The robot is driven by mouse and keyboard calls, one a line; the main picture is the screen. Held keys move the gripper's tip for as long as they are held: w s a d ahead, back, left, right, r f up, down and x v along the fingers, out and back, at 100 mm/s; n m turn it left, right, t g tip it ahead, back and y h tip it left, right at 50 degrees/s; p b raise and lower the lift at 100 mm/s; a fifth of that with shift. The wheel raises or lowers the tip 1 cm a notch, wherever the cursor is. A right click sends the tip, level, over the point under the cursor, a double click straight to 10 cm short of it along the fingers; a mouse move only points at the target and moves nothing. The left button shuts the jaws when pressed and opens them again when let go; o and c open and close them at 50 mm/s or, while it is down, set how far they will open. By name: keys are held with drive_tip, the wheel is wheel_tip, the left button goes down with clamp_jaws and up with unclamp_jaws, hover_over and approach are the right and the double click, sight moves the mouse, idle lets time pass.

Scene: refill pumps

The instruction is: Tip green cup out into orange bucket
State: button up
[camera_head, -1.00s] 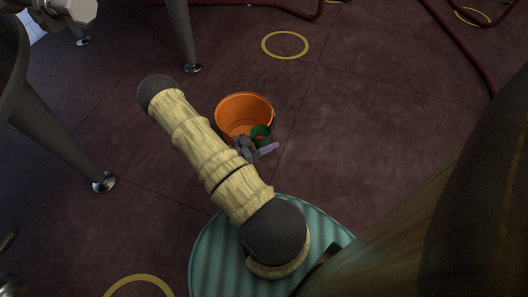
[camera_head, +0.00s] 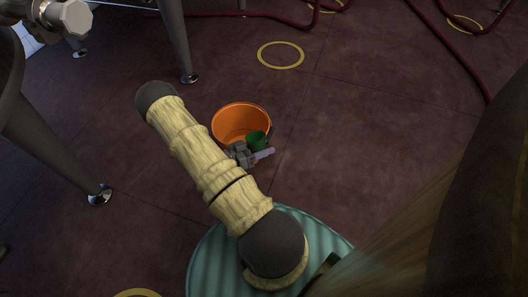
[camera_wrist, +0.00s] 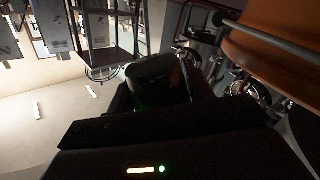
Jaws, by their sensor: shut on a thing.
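The orange bucket (camera_head: 226,122) stands on the floor near the middle of the head view, its open top facing up. The green cup (camera_head: 257,141) overlaps the bucket's near right rim in that view. Its height over the rim is unclear. My gripper (camera_head: 249,152) is shut on the cup, just at the bucket's near side. In the wrist view the cup is a dark shape (camera_wrist: 158,78) between the jaws, and the orange bucket wall (camera_wrist: 275,62) shows at the upper right. The cup's contents cannot be made out.
Grey metal legs (camera_head: 62,143) with round feet stand at the left. Dark red hoses (camera_head: 445,45) run along the back and upper right. Yellow rings (camera_head: 281,55) mark the floor. The floor right of the bucket is clear.

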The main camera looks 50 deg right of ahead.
sight(262, 137)
drive_tip(key=w+r+n, duration=0.1)
drive_tip(key=w+d+r+p, duration=0.1)
drive_tip(key=shift+r+n, duration=0.4)
drive_tip(key=w+r+n, duration=0.1)
drive_tip(key=w+d+r+n, duration=0.1)
drive_tip(key=w, duration=0.1)
drive_tip(key=shift+r+p, duration=0.25)
drive_tip(key=shift+p, duration=0.1)
drive_tip(key=shift+w+r+n+p, duration=0.1)
drive_tip(key=shift+w+n+p, duration=0.05)
drive_tip(key=shift+n+p, duration=0.35)
idle(0.3)
drive_tip(key=shift+f+n, duration=0.3)
drive_tip(key=shift+f, duration=0.1)
drive_tip(key=shift+r+p, duration=0.1)
drive_tip(key=shift+p, duration=0.2)
